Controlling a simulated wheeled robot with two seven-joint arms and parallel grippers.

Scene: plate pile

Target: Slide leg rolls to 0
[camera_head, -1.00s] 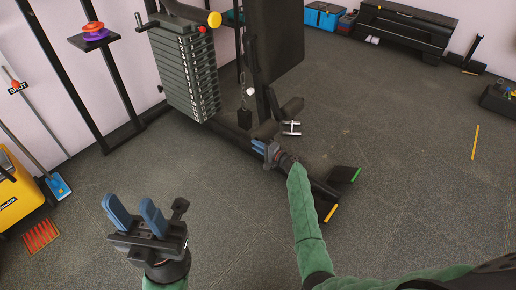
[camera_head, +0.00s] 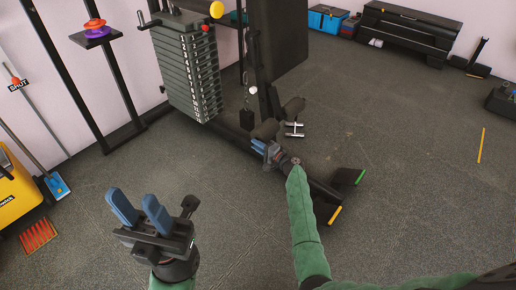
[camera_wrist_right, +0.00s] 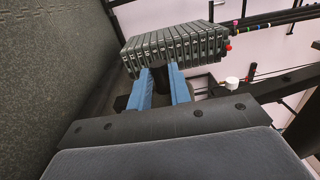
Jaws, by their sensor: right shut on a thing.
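The leg rolls are two dark padded cylinders on the machine's low beam. The far roll (camera_head: 293,106) and the near roll (camera_head: 266,129) stand either side of a chrome handle (camera_head: 294,130). My right gripper (camera_head: 264,147) is at the near roll, with its blue fingers on either side of a dark part. In the right wrist view its fingers (camera_wrist_right: 160,92) are shut on a dark cylinder (camera_wrist_right: 160,76), apparently the near roll; the fingers partly hide it. My left gripper (camera_head: 139,209) is empty, its two blue fingers apart, above the floor at the lower left.
The weight stack (camera_head: 187,72) stands behind the rolls, and the low beam (camera_head: 228,132) runs to a foot plate (camera_head: 347,176). The floor at right is mostly clear.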

